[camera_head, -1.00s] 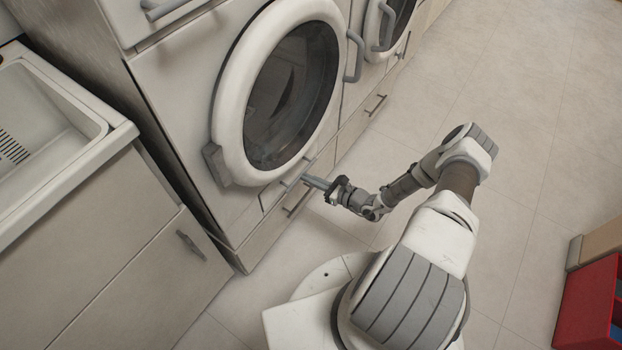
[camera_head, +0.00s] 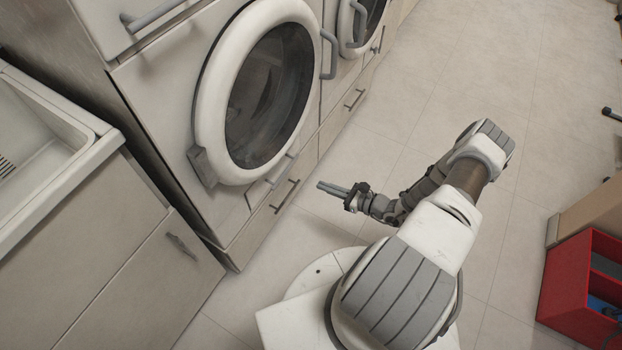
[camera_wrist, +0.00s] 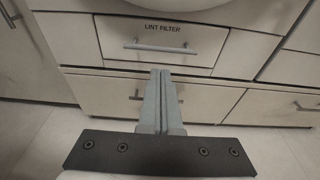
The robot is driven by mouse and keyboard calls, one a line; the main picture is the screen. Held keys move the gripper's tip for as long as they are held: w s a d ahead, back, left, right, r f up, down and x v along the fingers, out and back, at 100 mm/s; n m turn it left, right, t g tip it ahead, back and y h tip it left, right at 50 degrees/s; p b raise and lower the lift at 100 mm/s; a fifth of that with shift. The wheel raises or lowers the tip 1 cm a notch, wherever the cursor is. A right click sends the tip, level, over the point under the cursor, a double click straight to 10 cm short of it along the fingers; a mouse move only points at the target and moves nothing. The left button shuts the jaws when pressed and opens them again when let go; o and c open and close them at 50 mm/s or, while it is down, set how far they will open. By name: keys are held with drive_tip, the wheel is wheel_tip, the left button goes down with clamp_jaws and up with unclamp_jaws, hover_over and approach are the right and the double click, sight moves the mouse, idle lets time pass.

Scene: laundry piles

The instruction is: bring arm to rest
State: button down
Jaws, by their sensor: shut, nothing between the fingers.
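My arm is bent low in front of the washing machine in the head view. My gripper (camera_head: 322,187) is shut and empty, its fingers together and pointing left toward the machine's lower front. In the wrist view my gripper (camera_wrist: 160,76) points at the drawer marked LINT FILTER (camera_wrist: 160,40) and the wider drawer below it. In the head view a gap of floor shows between the fingertips and the machine front.
The washing machine (camera_head: 205,100) has a shut round door (camera_head: 268,95). A sink (camera_head: 45,150) is at the left above a cabinet (camera_head: 150,250). A red box (camera_head: 570,285) stands at the lower right. Tiled floor (camera_head: 420,90) is open behind my arm.

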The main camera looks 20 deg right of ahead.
drive_tip(key=shift+v, duration=1)
drive_tip(key=shift+r, duration=0.1)
